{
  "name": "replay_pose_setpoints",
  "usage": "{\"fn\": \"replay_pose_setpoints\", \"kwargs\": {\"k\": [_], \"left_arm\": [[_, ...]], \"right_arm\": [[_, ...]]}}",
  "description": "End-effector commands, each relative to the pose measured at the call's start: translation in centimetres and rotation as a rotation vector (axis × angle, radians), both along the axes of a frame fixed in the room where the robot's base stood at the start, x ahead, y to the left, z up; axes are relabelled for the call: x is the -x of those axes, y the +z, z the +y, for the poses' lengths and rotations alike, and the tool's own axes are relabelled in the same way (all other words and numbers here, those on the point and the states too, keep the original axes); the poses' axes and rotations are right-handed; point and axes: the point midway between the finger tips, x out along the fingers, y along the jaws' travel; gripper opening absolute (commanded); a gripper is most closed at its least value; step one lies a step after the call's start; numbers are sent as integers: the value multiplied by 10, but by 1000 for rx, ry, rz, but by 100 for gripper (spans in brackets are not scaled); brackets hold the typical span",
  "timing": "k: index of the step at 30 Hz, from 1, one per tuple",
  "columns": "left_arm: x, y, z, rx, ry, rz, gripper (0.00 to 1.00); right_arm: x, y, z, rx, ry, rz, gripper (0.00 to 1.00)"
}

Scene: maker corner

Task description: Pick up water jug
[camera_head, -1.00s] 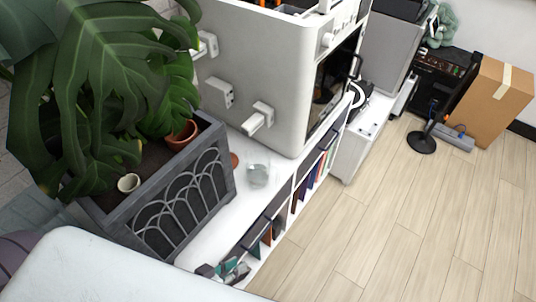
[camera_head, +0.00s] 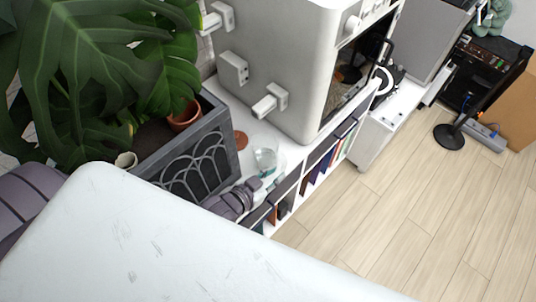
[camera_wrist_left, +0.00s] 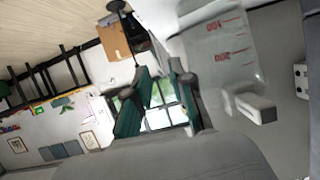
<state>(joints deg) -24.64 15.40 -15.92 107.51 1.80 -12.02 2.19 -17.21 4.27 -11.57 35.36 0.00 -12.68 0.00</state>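The water jug (camera_head: 265,158) is a clear vessel standing on the white shelf top (camera_head: 245,117), between the planter and the white machine. In the left wrist view the clear jug (camera_wrist_left: 222,48), with red measuring marks, fills the upper right, close to my fingers. My left gripper (camera_head: 268,182) is just in front of the jug, on the near side. In the left wrist view my left gripper (camera_wrist_left: 158,98) shows two teal-padded fingers apart, with nothing between them; the jug is beside them. My right gripper is not in view.
A grey planter (camera_head: 222,125) with a large leafy plant (camera_head: 95,70) stands left of the jug. The white machine (camera_head: 285,50), with protruding knobs (camera_head: 270,100), rises behind it. A small terracotta disc (camera_head: 240,140) lies nearby. Wooden floor (camera_head: 400,220) is clear at right.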

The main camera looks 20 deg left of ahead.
Motion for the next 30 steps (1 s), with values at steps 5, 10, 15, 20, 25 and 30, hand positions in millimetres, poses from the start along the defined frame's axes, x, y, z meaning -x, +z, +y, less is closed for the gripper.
{"fn": "replay_pose_setpoints", "kwargs": {"k": [5,10,15,20,25,30], "left_arm": [[-23,-6,-8,0,0,0,23],[-40,-17,-14,0,0,0,23],[-44,-20,-15,0,-1,1,23],[-44,-20,-15,0,-1,0,16],[-43,-19,-15,0,-1,0,0],[-43,-20,-15,0,-1,1,0]], "right_arm": [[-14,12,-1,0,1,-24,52],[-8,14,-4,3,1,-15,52],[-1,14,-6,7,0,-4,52],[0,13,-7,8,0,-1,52],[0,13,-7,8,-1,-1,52],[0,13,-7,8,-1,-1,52]]}}
